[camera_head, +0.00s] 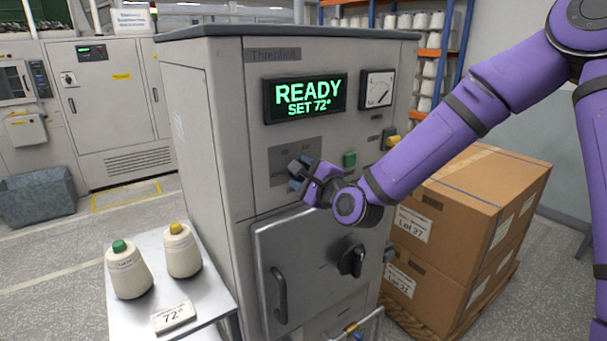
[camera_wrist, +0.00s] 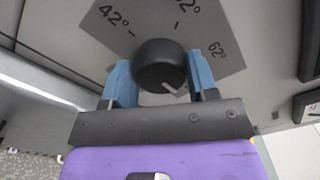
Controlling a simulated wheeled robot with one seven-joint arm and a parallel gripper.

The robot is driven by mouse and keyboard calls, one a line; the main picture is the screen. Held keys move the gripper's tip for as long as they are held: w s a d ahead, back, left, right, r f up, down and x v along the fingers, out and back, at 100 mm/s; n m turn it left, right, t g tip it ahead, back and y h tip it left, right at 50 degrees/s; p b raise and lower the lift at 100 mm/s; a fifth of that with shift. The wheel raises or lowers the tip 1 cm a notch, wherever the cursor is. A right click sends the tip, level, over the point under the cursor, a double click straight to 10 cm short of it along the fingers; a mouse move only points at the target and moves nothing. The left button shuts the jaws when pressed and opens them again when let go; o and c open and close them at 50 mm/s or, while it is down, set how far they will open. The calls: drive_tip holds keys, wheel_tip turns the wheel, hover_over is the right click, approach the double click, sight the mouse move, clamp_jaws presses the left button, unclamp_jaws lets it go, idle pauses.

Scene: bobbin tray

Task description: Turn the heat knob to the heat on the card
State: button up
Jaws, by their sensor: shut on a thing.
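The heat knob (camera_wrist: 158,60) is round and black, on a grey dial plate (camera_wrist: 112,35). The plate shows 42°, a mark partly cut off at the top, and 62°. My gripper (camera_wrist: 160,78) has its blue fingers on either side of the knob, shut on it. A pale pointer line on the knob faces the lower right in the wrist view. In the head view my gripper (camera_head: 299,174) hides the knob. The card (camera_head: 174,317) reads 72° and lies on the side table. The green display (camera_head: 305,98) reads READY, SET 72°.
The machine door has a long handle (camera_head: 279,295) and a black latch (camera_head: 352,261) below my gripper. Two cones, green-topped (camera_head: 128,272) and yellow-topped (camera_head: 182,252), stand on the side table (camera_head: 215,300). Stacked cartons (camera_head: 470,230) stand right of the machine.

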idle(0.3)
drive_tip(key=o, duration=0.9)
drive_tip(key=v, duration=1)
drive_tip(key=shift+s+d, duration=0.3)
